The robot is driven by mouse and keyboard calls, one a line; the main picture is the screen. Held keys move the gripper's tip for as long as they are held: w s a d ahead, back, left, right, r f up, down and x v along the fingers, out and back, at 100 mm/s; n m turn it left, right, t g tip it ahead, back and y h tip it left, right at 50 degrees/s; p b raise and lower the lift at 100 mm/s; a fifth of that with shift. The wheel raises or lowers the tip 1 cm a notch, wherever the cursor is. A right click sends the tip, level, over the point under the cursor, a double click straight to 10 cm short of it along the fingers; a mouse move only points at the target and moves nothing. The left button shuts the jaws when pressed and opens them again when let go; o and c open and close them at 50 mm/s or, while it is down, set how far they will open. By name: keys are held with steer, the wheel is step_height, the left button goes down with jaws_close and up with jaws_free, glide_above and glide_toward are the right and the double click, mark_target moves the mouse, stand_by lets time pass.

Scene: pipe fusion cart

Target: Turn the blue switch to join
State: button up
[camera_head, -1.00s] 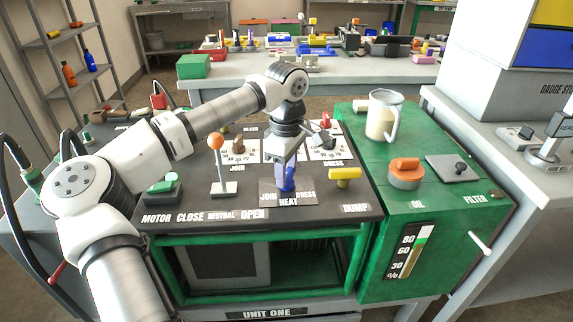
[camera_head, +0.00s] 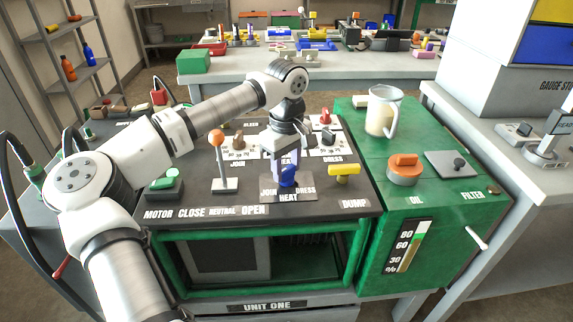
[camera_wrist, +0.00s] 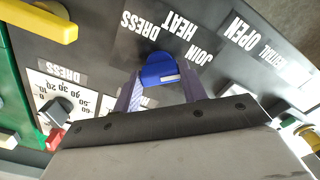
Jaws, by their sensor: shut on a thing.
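The blue switch (camera_head: 289,180) stands on a grey plate (camera_head: 266,194) labelled JOIN, HEAT and DRESS, on the dark top of the cart. My gripper (camera_head: 286,168) points down onto it and is shut on it. In the wrist view, the blue switch (camera_wrist: 160,68) sits between the two purple fingers of my gripper (camera_wrist: 160,88), with a pale mark on its edge. The fingers hide its sides. I cannot tell exactly which label it points at.
The orange-knobbed lever (camera_head: 216,140) stands left of the switch and the yellow DUMP handle (camera_head: 344,170) close on its right. Dials with small knobs lie behind. A clear jug (camera_head: 381,112) and an orange cap (camera_head: 404,168) stand on the green tank to the right.

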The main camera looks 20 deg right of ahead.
mark_target(286, 168)
steer(key=o, duration=1)
step_height(286, 168, up, 14)
steer(key=shift+f, duration=0.1)
